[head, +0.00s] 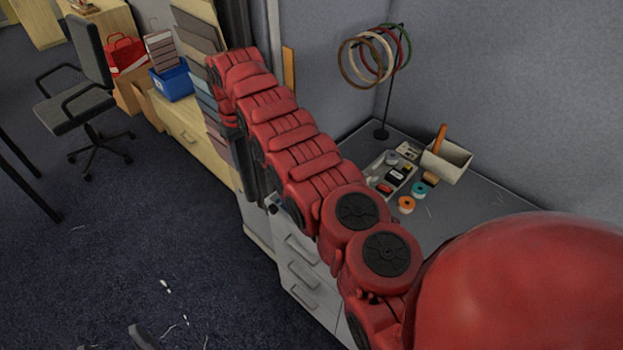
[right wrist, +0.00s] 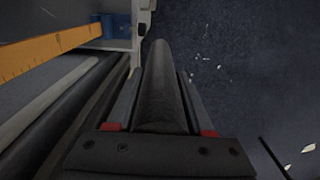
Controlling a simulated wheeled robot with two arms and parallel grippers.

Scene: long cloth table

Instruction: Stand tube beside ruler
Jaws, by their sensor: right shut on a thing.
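My right gripper (right wrist: 160,100) is shut on a dark grey tube (right wrist: 160,75), with one finger along each side of it in the right wrist view. The tube points away from the wrist above the dark floor. The yellow ruler (right wrist: 55,42) with tick marks is left of the tube and apart from it. In the head view the ruler (head: 289,68) shows as an upright strip just right of my right arm's far end. My arm covers most of the right gripper there. Two grey tips of my left gripper (head: 116,342) show apart at the bottom edge, with nothing between them.
A grey counter (head: 475,200) holds a hoop stand (head: 381,134), a tray of small items (head: 392,174), tape rolls and a box (head: 446,160). Sample boards (head: 196,30) stand left of my arm. A blue bin (head: 172,82) and office chair (head: 80,90) are farther left.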

